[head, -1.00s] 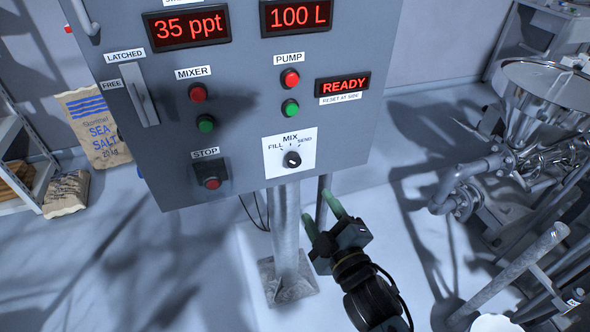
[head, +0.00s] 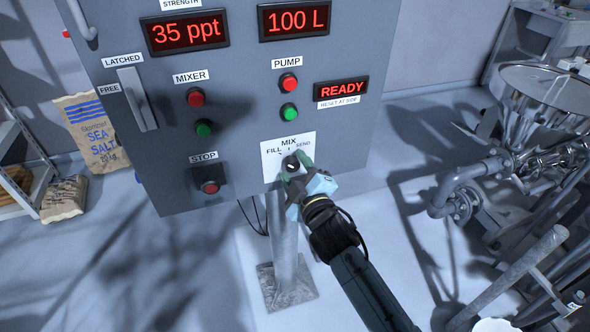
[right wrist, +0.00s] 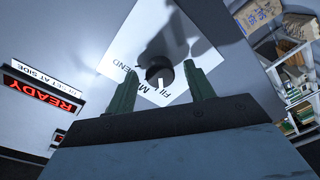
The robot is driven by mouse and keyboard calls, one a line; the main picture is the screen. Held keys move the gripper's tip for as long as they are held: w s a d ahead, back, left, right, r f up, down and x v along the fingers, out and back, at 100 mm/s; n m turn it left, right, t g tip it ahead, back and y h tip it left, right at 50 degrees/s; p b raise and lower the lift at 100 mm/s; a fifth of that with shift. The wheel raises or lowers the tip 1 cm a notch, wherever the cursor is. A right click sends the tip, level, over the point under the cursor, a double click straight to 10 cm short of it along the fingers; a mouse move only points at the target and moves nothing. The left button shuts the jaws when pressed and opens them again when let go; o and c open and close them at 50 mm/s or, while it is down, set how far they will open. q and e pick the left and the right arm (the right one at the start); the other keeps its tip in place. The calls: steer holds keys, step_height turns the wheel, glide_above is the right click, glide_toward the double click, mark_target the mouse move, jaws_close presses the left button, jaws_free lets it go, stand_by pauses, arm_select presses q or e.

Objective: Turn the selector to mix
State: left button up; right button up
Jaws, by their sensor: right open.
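The selector is a round black knob (head: 290,163) on a white plate (head: 270,157) marked FILL, MIX and SEND, low on the grey panel. In the right wrist view the knob (right wrist: 160,69) shows a white pointer mark towards the FILL and MIX lettering; I cannot tell exactly which position it marks. My right gripper (head: 294,168) is at the knob in the head view, partly covering it and the plate. Its green fingers (right wrist: 162,88) are open, one on each side of the knob, with visible gaps. My left gripper is out of view.
The panel (head: 240,100) carries a red STOP button (head: 209,187), pump buttons (head: 289,112), mixer buttons (head: 203,128) and a READY display (head: 341,90). A metal post (head: 284,255) stands below. A steel hopper (head: 545,95) with pipes is at right. Salt bags (head: 92,130) are at left.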

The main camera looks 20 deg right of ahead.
steer(key=shift+w, duration=0.15)
steer(key=c, duration=1)
steer(key=shift+o, duration=0.2)
steer(key=shift+m, duration=0.4)
steer(key=m+p, duration=0.1)
steer(key=m, duration=0.2)
steer(key=shift+m+p, duration=1.05)
steer(key=shift+m, duration=1.55)
